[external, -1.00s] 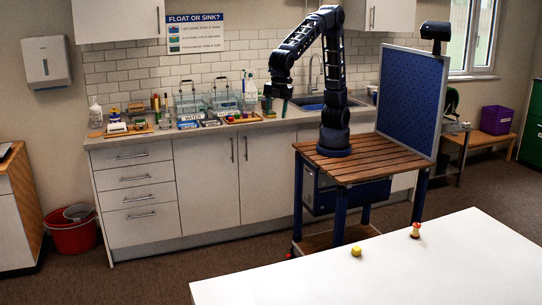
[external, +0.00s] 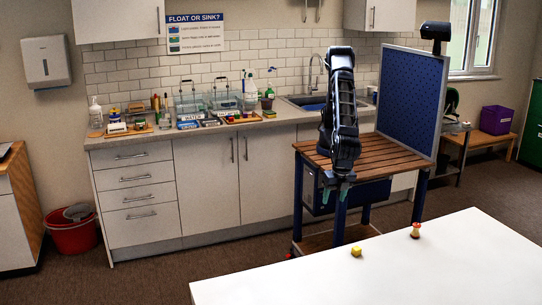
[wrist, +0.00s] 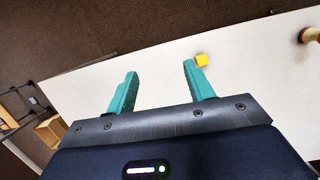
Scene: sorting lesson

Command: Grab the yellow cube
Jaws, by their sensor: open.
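The white table (external: 400,275) is mostly bare. A red and tan spool-like object (external: 415,230) stands to the right of the cube; it also shows in the wrist view (wrist: 309,36). A blue panel (external: 411,100) stands beside my arm. The counter (external: 220,130) holds several items.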

